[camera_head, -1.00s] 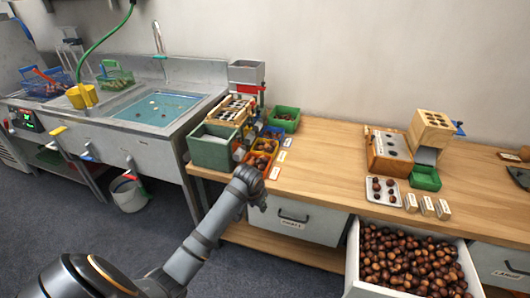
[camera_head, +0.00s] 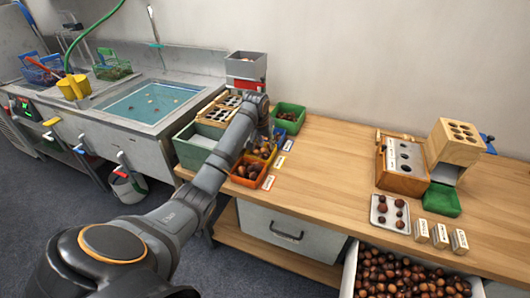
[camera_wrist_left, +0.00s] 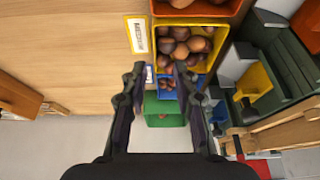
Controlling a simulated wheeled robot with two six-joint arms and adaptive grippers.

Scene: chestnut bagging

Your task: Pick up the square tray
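My right gripper does not show.
An orange bin (camera_head: 236,178) and a green bin (camera_head: 290,110) stand at the table's left end. A wooden block with holes (camera_head: 459,140), a green box (camera_head: 441,200) and small label blocks stand around the tray. The table's middle is clear.

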